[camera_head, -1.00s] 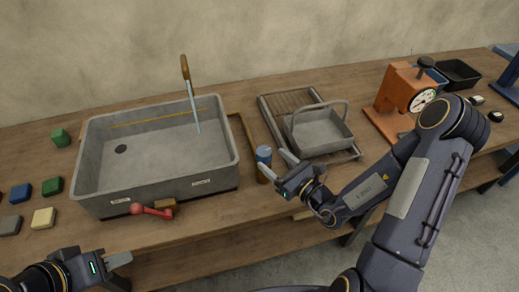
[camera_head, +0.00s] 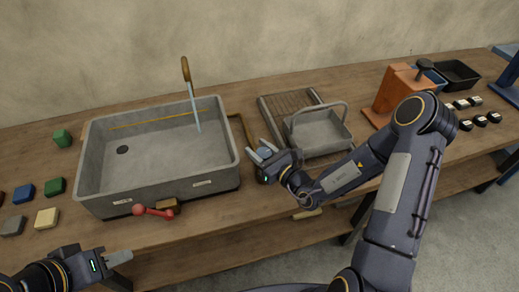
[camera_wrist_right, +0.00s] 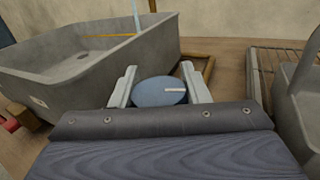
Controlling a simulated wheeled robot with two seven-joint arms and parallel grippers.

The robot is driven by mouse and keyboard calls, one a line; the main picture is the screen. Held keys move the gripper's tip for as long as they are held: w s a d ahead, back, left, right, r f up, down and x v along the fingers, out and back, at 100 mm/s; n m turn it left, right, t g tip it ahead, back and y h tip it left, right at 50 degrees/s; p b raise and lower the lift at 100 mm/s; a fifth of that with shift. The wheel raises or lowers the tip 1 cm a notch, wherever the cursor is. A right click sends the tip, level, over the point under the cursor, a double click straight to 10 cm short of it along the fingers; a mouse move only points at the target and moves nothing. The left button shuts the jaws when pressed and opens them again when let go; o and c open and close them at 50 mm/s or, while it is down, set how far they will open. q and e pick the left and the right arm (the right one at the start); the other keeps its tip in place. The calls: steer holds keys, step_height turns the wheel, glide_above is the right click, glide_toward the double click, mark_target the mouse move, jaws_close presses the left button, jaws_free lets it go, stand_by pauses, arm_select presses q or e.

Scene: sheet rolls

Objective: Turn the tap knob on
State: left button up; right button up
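The tap knob (camera_head: 264,153) is a round blue cap on a post right of the grey sink (camera_head: 233,165). In the right wrist view the knob (camera_wrist_right: 160,93) shows a pale line on top. My right gripper (camera_head: 261,152) has one finger on each side of it, and in the wrist view both fingers (camera_wrist_right: 160,85) lie close against its edges. The tap spout (camera_head: 185,69) stands behind the sink, with a pale blue streak (camera_head: 195,112) below it into the basin. My left gripper (camera_head: 122,257) is at the lower left, away from everything; its finger gap is unclear.
A red lever (camera_head: 152,211) sits at the sink's front. A grey basket with a handle (camera_head: 318,134) stands on a rack (camera_head: 283,104) right of the knob. An orange scale (camera_head: 392,88) is further right. Several coloured blocks (camera_head: 46,218) lie left.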

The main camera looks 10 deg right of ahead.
steer(key=c, duration=0.3)
steer(key=shift+a+r+m+t+h, duration=0.1)
steer(key=shift+m+t+h, duration=0.2)
steer(key=shift+h, duration=0.2)
steer(key=shift+c, duration=0.2)
steer(key=shift+m+t+h+p, duration=0.4)
steer(key=shift+m+h, duration=0.4)
steer(key=shift+h, duration=0.3)
steer(key=shift+w+d+m+h, duration=0.1)
steer(key=shift+d+m+h, duration=0.3)
steer(key=shift+h, duration=0.3)
steer(key=o, duration=1)
steer(key=shift+c, duration=0.2)
